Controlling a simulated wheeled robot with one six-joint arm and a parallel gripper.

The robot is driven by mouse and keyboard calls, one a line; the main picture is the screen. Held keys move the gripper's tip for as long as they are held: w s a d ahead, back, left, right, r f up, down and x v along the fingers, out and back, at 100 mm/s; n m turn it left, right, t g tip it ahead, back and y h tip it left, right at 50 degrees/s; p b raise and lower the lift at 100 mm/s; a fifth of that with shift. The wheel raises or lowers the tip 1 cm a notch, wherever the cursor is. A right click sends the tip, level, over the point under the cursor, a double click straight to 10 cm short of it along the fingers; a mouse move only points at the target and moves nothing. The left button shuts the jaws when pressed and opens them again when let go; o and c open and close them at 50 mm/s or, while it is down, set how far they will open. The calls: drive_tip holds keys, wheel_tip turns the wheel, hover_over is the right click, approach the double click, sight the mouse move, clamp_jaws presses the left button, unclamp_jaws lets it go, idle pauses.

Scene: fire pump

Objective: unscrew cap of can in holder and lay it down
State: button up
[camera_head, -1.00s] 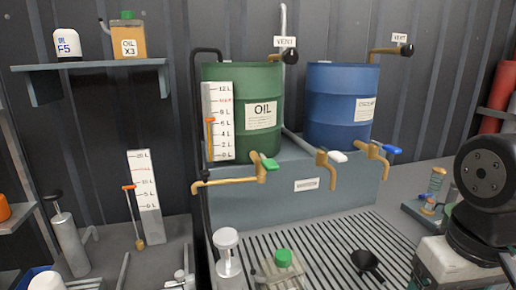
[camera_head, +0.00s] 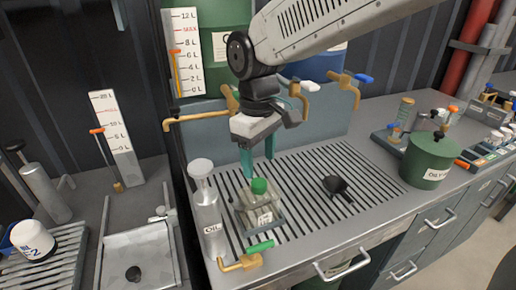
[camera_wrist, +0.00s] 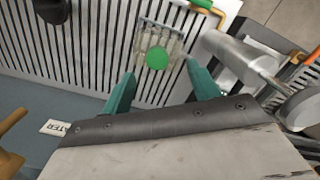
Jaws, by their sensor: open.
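The can (camera_head: 262,213) is a small pale, see-through container with a green cap (camera_head: 259,186) on its top. It stands in a holder on the slatted drain grate; the holder's outline is hard to make out. In the wrist view the round green cap (camera_wrist: 157,58) lies just beyond and between the fingertips, with the can (camera_wrist: 148,34) around it. My gripper (camera_head: 258,168) points down above the cap, its teal fingers apart and empty. The fingers (camera_wrist: 160,73) show no contact with the cap.
A grey oil cylinder (camera_head: 207,222) stands close left of the can. A brass tap with a green handle (camera_head: 246,256) is at the front edge. A black funnel (camera_head: 336,187) lies to the right, and a green drum (camera_head: 428,160) stands farther right. The grate between is clear.

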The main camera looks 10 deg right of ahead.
sight(258, 182)
drive_tip(key=shift+w+a+r+n, duration=0.2)
drive_tip(key=shift+w+r+n, duration=0.1)
drive_tip(key=shift+w+r, duration=0.2)
drive_tip(key=shift+f, duration=0.25)
wheel_tip(258, 182, down, 7)
drive_tip(key=shift+d+f, duration=0.1)
drive_tip(key=shift+f, duration=0.1)
drive_tip(key=c, duration=1)
drive_tip(key=shift+o, duration=0.8)
drive_tip(key=shift+c, duration=1)
drive_tip(key=shift+r, duration=0.4)
